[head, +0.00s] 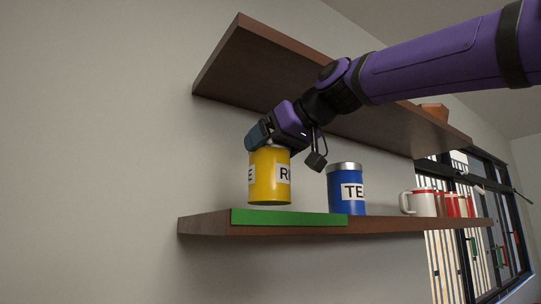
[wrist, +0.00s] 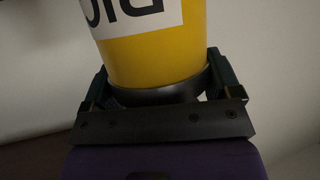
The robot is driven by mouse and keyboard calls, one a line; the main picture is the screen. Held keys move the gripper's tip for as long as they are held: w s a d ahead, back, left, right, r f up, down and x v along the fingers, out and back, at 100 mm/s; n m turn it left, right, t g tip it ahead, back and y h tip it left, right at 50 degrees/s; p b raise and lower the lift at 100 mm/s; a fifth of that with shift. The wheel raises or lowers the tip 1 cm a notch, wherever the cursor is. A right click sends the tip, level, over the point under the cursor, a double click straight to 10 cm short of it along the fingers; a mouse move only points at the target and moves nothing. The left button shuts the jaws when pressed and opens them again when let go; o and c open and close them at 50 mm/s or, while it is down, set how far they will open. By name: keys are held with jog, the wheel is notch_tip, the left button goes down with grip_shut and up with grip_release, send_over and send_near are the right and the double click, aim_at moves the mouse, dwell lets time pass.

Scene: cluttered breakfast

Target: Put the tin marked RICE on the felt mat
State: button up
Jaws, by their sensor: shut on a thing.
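The yellow RICE tin (head: 269,178) hangs upright in my gripper, a little above the lower shelf; its label shows in part. In the wrist view the tin (wrist: 155,58) fills the upper middle, with the letters of its label upside down. My gripper (head: 268,147) is shut on the tin at its top end, and in the wrist view its fingers (wrist: 158,90) lie on both sides of it. The green felt mat (head: 289,218) lies on the lower shelf at its left part, below the tin. A gap shows between the tin's base and the mat.
A blue tin marked TE (head: 346,190), label partly hidden from view, stands close to the right of the mat on the lower shelf (head: 400,224). White and red mugs (head: 421,203) stand further right. The upper shelf (head: 270,70) overhangs my gripper. A barred window (head: 470,240) is at right.

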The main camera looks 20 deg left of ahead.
jog(key=shift+f, duration=0.95)
jog(key=shift+f, duration=0.1)
jog(key=o, duration=1)
jog(key=shift+o, duration=0.2)
jog(key=shift+d, duration=0.15)
jog(key=v, duration=1.2)
